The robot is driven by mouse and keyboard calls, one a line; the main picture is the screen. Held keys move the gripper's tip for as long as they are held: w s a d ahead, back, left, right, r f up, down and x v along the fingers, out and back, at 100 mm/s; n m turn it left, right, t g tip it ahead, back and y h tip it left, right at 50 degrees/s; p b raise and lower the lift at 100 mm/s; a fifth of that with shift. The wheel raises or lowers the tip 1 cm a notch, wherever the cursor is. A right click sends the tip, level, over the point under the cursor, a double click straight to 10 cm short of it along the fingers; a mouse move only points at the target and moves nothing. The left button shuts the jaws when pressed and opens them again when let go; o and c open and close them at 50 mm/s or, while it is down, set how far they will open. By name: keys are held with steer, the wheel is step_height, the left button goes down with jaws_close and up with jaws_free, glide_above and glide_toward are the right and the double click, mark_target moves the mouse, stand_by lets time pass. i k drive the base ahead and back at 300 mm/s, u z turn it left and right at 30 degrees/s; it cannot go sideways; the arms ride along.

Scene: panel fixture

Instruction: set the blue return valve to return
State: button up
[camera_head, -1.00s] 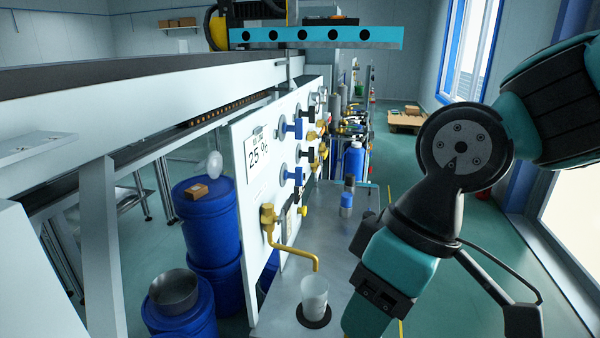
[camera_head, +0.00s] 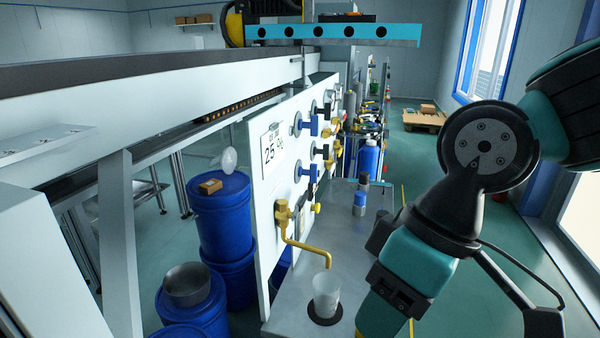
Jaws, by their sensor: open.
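The white panel (camera_head: 264,220) stands upright left of centre, seen at a steep angle. Two blue valve handles are on its face, an upper one (camera_head: 309,125) and a lower one (camera_head: 307,172), each on a round grey mount. I cannot read which is the return valve or make out its position marks. My arm comes in from the right and reaches down past the bottom edge, to the right of the panel and apart from it. My gripper's fingers do not show.
Black and yellow valves share the panel. A yellow bent pipe (camera_head: 310,246) juts out above a clear cup (camera_head: 326,292) on the grey bench (camera_head: 292,290). Blue drums (camera_head: 222,215) are left of the panel; open floor lies right.

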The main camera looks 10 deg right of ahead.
mark_target(312, 172)
steer(key=z, duration=1.15)
steer(key=i, duration=0.4)
steer(key=u, duration=0.3)
